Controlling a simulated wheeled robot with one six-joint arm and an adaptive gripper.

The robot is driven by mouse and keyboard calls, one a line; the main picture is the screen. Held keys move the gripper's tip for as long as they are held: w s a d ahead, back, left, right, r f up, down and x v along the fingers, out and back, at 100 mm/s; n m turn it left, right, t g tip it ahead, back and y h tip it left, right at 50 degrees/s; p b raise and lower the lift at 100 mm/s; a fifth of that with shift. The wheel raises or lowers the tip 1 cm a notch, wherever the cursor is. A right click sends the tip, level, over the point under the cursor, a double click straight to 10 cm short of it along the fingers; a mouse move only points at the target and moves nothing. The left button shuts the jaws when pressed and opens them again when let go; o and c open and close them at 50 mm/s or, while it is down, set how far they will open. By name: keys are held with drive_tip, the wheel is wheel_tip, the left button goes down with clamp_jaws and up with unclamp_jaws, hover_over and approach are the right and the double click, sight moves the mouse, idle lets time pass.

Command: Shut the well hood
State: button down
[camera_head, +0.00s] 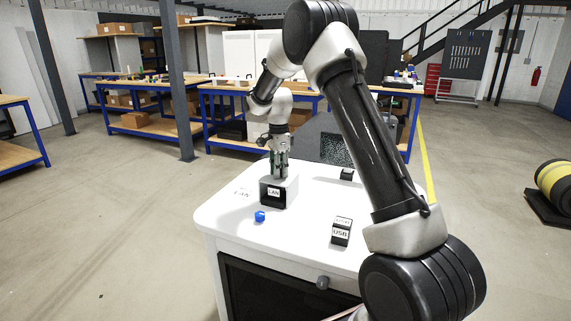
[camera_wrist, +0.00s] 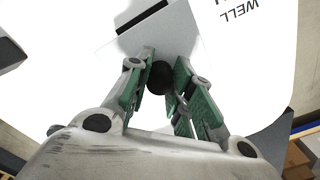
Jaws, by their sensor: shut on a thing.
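A pale box-shaped hood (camera_head: 292,188) stands on the white worktop, beside faint lettering. In the wrist view its pale top (camera_wrist: 190,42) lies under the fingers, next to the printed word WELL. A round black knob (camera_wrist: 161,78) rises from it. My gripper (camera_head: 279,168) points down over the hood, its fingers closed around the knob, which also shows in the wrist view between the green-padded fingers (camera_wrist: 163,84). A black face labelled LAN (camera_head: 273,192) shows at the hood's front. I cannot tell whether it is part of the hood. The well itself is hidden.
A small blue object (camera_head: 260,216) lies in front of the hood. A black block labelled USB (camera_head: 341,231) stands to the right, and another dark block (camera_head: 347,175) stands farther back. The white worktop (camera_head: 300,226) is bare between them.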

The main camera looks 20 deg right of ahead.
drive_tip(key=shift+s+a, duration=0.7)
drive_tip(key=c, duration=1.2)
unclamp_jaws()
wheel_tip(320, 180, up, 12)
